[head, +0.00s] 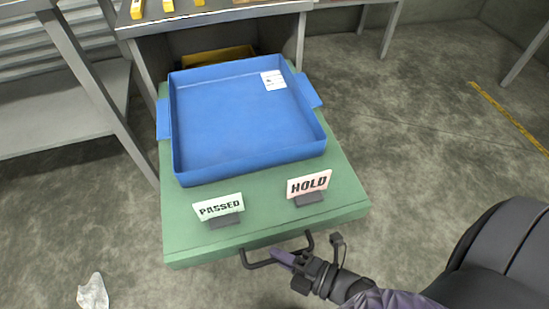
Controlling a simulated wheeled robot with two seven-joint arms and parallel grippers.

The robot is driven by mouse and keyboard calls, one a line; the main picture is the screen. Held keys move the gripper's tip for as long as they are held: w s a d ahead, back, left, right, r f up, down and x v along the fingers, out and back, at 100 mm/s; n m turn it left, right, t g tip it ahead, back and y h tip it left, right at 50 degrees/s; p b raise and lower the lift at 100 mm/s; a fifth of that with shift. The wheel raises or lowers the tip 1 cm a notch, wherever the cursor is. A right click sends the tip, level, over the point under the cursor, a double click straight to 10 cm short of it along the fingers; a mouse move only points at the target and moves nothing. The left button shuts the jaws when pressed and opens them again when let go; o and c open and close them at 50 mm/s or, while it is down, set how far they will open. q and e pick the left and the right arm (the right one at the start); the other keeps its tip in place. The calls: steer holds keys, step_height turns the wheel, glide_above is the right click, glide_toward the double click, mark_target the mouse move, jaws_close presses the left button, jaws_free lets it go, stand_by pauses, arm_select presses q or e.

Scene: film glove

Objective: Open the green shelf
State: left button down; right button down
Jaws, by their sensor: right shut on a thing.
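The green shelf (345,195) is a low flat slab with a dark bar handle (262,264) along its front edge. My right gripper (288,258) reaches in from the lower right and is shut on the right part of this handle. Its fingers partly hide the bar. A shallow, empty-looking blue tray (250,165) rests on the shelf, with a white label on its inside. A PASSED sign (218,206) and a HOLD sign (309,184) stand upright in front of the tray. My left gripper is not in view.
A workbench (225,14) with yellow items stands behind the shelf, with a yellow bin (218,57) beneath. A metal rack (60,115) is at the left. A crumpled white scrap (93,292) lies on the floor, lower left. The concrete floor at the right is clear.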

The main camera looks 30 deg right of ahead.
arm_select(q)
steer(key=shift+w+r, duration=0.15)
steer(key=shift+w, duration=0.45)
arm_select(e)
steer(key=shift+s+a, duration=0.3)
steer(key=shift+s, duration=0.7)
steer(key=shift+s+a, duration=0.25)
steer(key=shift+s, duration=0.75)
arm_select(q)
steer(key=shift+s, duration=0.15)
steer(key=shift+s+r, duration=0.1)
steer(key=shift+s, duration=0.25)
arm_select(e)
steer(key=c, duration=0.7)
jaws_free()
steer(key=shift+o, duration=0.2)
arm_select(q)
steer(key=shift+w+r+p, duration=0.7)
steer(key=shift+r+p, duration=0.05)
steer(key=shift+p, duration=0.4)
arm_select(e)
steer(key=v, duration=1)
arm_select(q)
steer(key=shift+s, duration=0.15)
